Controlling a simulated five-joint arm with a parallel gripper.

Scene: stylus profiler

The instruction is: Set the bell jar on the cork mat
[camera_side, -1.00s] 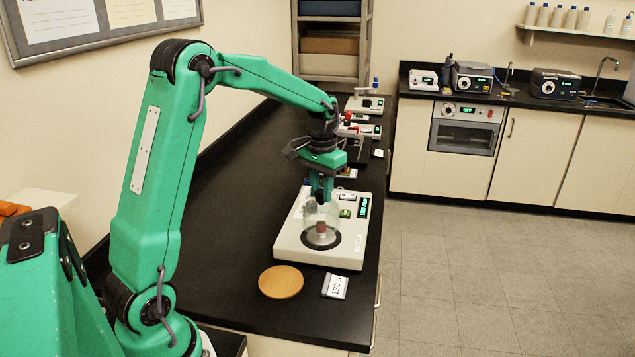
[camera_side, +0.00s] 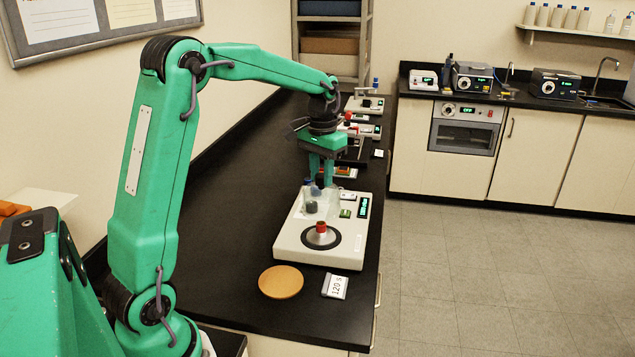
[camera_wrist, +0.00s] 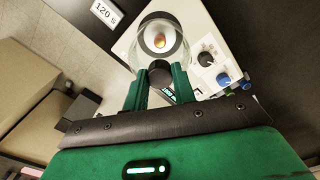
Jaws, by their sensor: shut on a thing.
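The clear bell jar (camera_side: 328,203) hangs under my gripper (camera_side: 322,182), raised above the profiler's black round plate. Its glass is faint in the side view. In the wrist view my gripper (camera_wrist: 158,80) is shut on the jar's dark knob, and the round glass of the bell jar (camera_wrist: 138,58) shows beyond the fingertips. The cork mat (camera_side: 281,281) is a round tan disc lying bare on the black bench, in front and to the left of the profiler. The mat is not seen in the wrist view.
The white profiler (camera_side: 290,240) carries a black plate (camera_side: 335,242) with a small red-orange piece (camera_side: 321,227) on it, plus knobs and a green display. A "120 s" card (camera_side: 335,286) lies right of the mat. More instruments stand behind. The bench left of the profiler is clear.

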